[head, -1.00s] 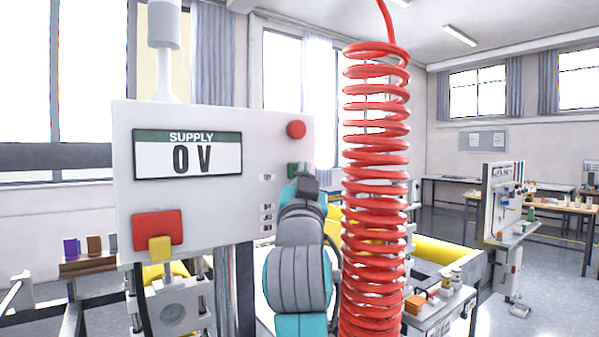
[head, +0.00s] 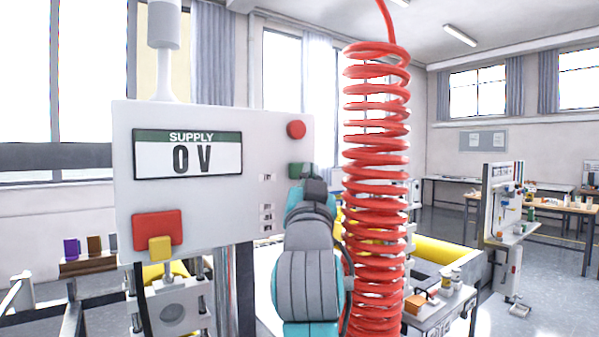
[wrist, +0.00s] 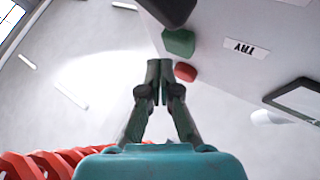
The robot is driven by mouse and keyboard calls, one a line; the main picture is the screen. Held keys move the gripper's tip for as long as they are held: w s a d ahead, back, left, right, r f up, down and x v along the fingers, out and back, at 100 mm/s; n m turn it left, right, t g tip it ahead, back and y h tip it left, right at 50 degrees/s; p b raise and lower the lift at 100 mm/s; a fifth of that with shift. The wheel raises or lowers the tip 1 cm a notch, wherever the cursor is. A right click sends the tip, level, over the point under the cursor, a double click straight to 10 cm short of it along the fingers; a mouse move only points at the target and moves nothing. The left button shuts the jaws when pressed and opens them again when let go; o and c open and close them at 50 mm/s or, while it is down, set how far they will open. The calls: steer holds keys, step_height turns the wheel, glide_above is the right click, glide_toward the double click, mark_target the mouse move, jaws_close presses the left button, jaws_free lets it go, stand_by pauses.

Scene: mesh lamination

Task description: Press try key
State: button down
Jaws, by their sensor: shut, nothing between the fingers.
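The supply panel (head: 220,225) is a pale box whose display (head: 187,155) reads "SUPPLY 0 V". A green key (wrist: 179,42) stands out from the panel in the wrist view, in line with a "TRY" label (wrist: 246,48). It also shows at the panel's right edge in the head view (head: 295,170), partly hidden by my arm. My gripper (wrist: 159,64) is shut and empty. Its tips appear just beside and below the green key in the wrist view; I cannot tell whether they touch it. My arm hides the fingers in the head view.
A red knob (wrist: 186,72) and a black key (wrist: 168,8) flank the green key. A red coiled hose (head: 376,200) hangs close right of my arm. A red block (head: 157,231) sits low on the panel's left.

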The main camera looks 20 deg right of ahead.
steer(key=s, duration=0.1)
steer(key=s+d, duration=0.1)
steer(key=s, duration=0.2)
steer(key=shift+s+d, duration=0.3)
steer(key=shift+s, duration=0.05)
stand_by(0.6)
